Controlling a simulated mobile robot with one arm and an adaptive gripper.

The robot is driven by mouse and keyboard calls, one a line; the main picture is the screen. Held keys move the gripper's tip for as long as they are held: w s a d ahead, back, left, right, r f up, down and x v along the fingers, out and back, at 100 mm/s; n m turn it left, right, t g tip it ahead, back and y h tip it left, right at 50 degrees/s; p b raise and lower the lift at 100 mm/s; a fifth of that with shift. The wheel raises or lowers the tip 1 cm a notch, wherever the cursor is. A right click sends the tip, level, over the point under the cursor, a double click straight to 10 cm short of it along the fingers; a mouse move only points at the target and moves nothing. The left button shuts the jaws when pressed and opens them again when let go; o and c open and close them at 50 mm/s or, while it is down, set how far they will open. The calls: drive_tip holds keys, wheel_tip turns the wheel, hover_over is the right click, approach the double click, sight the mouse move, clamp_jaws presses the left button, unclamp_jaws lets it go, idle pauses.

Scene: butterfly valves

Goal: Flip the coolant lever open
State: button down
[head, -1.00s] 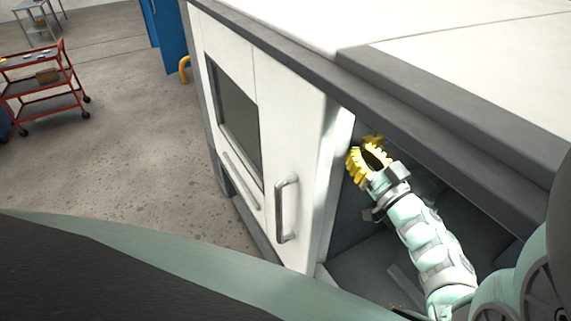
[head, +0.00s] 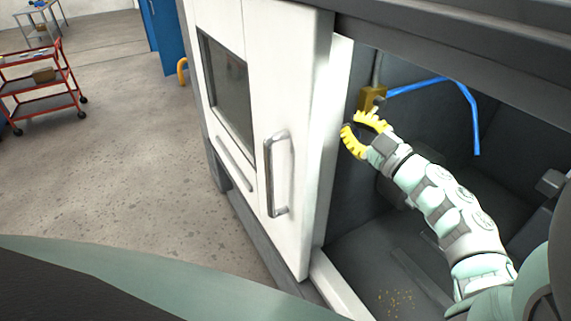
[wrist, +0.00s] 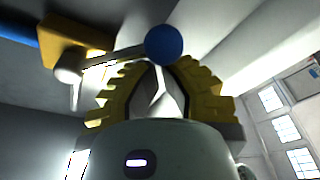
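The coolant valve (head: 371,99) is a yellow block on the inner wall of the machine. In the wrist view its body (wrist: 72,42) is at upper left, with a grey lever arm (wrist: 115,54) reaching right to a round blue knob (wrist: 164,45). My gripper (head: 362,124) has yellow ribbed fingers and is just below the valve in the head view. In the wrist view the gripper (wrist: 163,70) looks partly open, with the knob in front of the gap between its fingertips. The knob hides part of the tips; contact cannot be told.
A blue hose (head: 455,84) runs right from the valve and bends down. The white machine door (head: 291,110) with its handle stands left of my arm. A dark ledge (head: 480,60) lies above the opening. A red cart (head: 45,80) is far left.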

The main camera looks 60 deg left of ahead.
drive_tip(key=f+n+b, duration=0.1)
drive_tip(key=b, duration=0.1)
drive_tip(key=w+f+n+b, duration=0.1)
drive_tip(key=n+b, duration=0.1)
drive_tip(key=shift+f+g+h, duration=0.25)
drive_tip(key=shift+g+h, duration=0.05)
drive_tip(key=n+b, duration=0.1)
drive_tip(key=w+f+n+b, duration=0.1)
drive_tip(key=n+b, duration=0.1)
drive_tip(key=shift+w+d+h, duration=0.1)
drive_tip(key=shift+w+h, duration=0.05)
drive_tip(key=shift+h, duration=0.15)
drive_tip(key=shift+w+f+g+b, duration=0.3)
drive_tip(key=shift+w+b, duration=0.55)
drive_tip(key=shift+b, duration=0.4)
drive_tip(key=shift+w+d, duration=0.1)
